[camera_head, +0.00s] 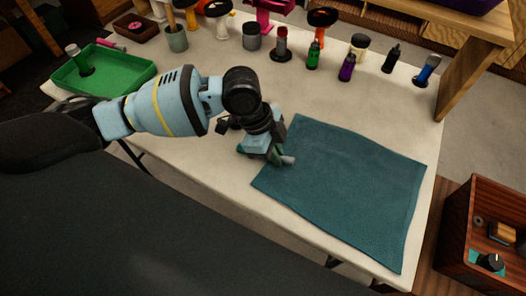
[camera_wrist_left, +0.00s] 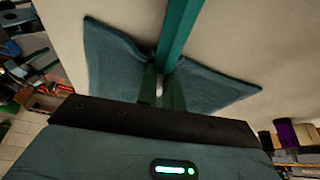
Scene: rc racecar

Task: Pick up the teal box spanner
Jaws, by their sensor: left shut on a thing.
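My left gripper (camera_head: 275,157) is low over the left edge of the teal cloth (camera_head: 350,190). In the left wrist view, the teal box spanner (camera_wrist_left: 179,35) is a long straight bar running from between the finger tips (camera_wrist_left: 162,82) up to the top edge of the picture. The left gripper is shut on it. In the head view the gripper hides most of the spanner, and I cannot tell whether it touches the table. My right gripper is not in view.
A green tray (camera_head: 112,86) stands at the table's left. Several bottles and tools line the back, among them a grey cup (camera_head: 251,36) and a purple bottle (camera_head: 347,68). A wooden box (camera_head: 455,225) is off the right edge. The pale tabletop (camera_head: 215,100) behind the cloth is mostly clear.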

